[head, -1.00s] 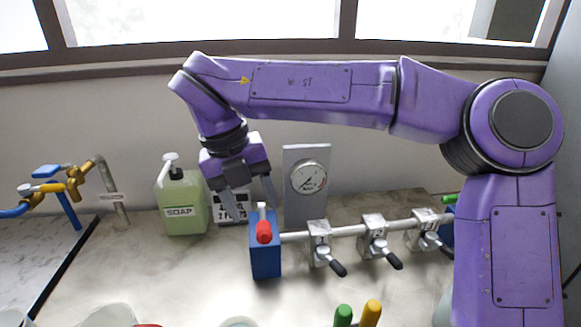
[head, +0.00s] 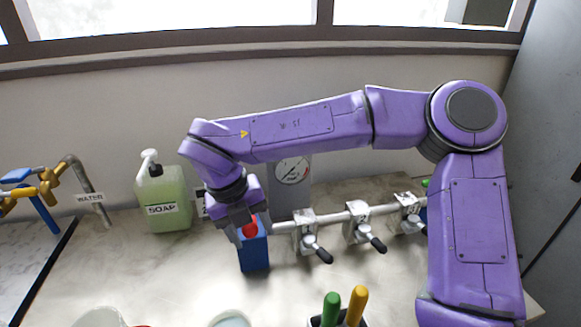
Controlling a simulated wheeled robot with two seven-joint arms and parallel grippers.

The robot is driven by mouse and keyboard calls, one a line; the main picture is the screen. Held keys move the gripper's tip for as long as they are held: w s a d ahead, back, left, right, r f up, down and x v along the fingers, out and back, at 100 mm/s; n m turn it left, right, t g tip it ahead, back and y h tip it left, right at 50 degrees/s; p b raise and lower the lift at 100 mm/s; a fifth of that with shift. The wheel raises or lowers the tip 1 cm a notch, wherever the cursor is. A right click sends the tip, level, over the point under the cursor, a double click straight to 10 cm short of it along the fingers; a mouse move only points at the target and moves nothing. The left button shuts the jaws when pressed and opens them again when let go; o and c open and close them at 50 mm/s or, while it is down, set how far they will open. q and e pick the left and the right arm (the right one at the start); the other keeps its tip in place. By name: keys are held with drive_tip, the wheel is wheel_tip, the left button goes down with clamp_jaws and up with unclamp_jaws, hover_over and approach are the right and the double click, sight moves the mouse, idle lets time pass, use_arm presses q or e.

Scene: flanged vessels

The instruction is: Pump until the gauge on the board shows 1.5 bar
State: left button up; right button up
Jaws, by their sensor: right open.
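The blue pump block (head: 254,256) stands on the bench with a red knob (head: 250,230) on top. My right gripper (head: 252,237) is open, pointing down at the pump, with its fingers at either side of the red knob. Whether they touch the knob I cannot tell. The round white gauge (head: 292,171) is on the grey upright board (head: 291,203) behind the pump. My right arm covers the board's top and the gauge's upper edge. The needle is too small to read. My left gripper is not in view.
A pipe with several dark-handled valves (head: 364,234) runs right from the pump. A green soap bottle (head: 164,200) stands left of it. Green (head: 330,309) and yellow (head: 356,305) handles rise in front. A water tap (head: 75,172) is at the far left.

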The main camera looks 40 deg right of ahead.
drive_tip(key=c, duration=1)
drive_tip(key=shift+w, duration=0.1)
idle(0.6)
